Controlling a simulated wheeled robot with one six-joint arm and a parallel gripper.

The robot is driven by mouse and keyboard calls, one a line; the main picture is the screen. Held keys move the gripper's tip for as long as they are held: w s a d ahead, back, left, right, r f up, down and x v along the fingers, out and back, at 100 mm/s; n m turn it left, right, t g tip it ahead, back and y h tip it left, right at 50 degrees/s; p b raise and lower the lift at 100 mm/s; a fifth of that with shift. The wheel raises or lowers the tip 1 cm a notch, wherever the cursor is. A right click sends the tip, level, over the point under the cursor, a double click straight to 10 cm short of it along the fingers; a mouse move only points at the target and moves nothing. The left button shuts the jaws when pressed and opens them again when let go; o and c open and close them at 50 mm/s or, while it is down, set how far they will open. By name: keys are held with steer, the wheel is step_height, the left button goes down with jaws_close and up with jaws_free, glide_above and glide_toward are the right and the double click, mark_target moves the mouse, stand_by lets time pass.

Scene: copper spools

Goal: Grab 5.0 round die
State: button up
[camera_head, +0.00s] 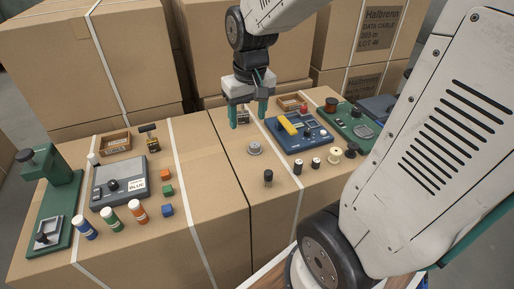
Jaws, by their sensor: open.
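My gripper (248,115) hangs over the back of the right-hand carton top, its two teal fingers apart and pointing down. No held thing shows between them; a small dark block with a pale label (243,117) stands behind or between them, I cannot tell which. I cannot read a 5.0 marking on anything. A round grey metal piece (254,148) lies on the cardboard in front of the gripper. A small dark upright cylinder (268,178) stands nearer the front. Which piece is the 5.0 round die, I cannot tell.
Right: a blue device with a yellow part (288,126), a green device (348,122), small spools (335,156), an open wooden tray (292,102). Left: a grey device (120,183), a green press (48,215), coloured cubes (167,190), capped bottles (110,220). Cardboard around the metal piece is clear.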

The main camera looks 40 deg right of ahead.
steer(key=w+d+f, duration=0.5)
steer(key=w+f, duration=0.1)
steer(key=m, duration=0.2)
glide_toward(255, 145)
steer(key=shift+w+a+f, duration=0.15)
steer(key=shift+w+f, duration=0.1)
steer(key=f, duration=0.8)
steer(key=shift+w+d+f, duration=0.1)
steer(key=shift+w+d, duration=0.2)
steer(key=shift+w, duration=0.1)
steer(key=c, duration=1.3)
